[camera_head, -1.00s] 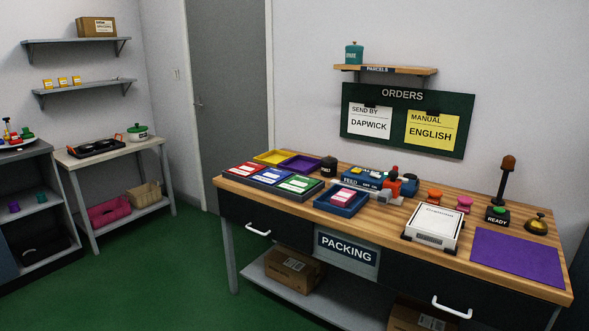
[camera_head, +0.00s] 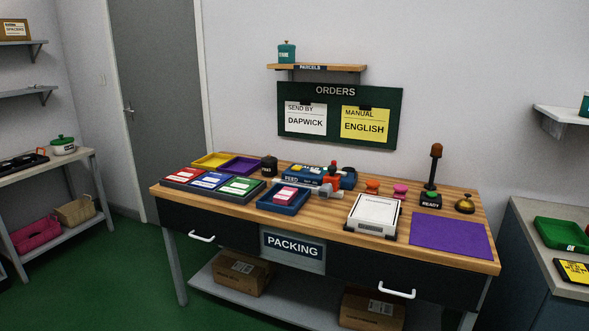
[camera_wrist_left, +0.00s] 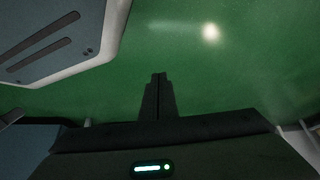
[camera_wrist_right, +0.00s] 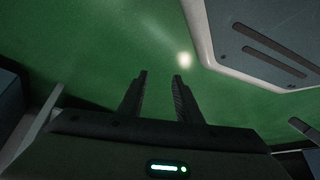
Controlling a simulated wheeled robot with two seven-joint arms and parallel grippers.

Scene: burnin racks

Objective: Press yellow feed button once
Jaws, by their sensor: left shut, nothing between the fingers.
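The blue machine marked FEED (camera_head: 290,181) stands at the back middle of the packing bench in the head view. A small yellow button (camera_head: 297,167) shows on its top, beside other small coloured parts. An orange-red and grey part stands at its right end. Neither gripper is in the head view. My left gripper (camera_wrist_left: 158,80) shows in the left wrist view, shut and empty above green floor. My right gripper (camera_wrist_right: 160,80) shows in the right wrist view, its fingers apart and empty, also above the floor. Both are away from the machine.
The wooden bench (camera_head: 330,217) carries coloured trays, a white box (camera_head: 374,216), a purple mat (camera_head: 450,236), a READY button (camera_head: 431,199) and a bell (camera_head: 465,204). A side counter (camera_head: 530,220) stands at right. Green floor lies clear before the bench.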

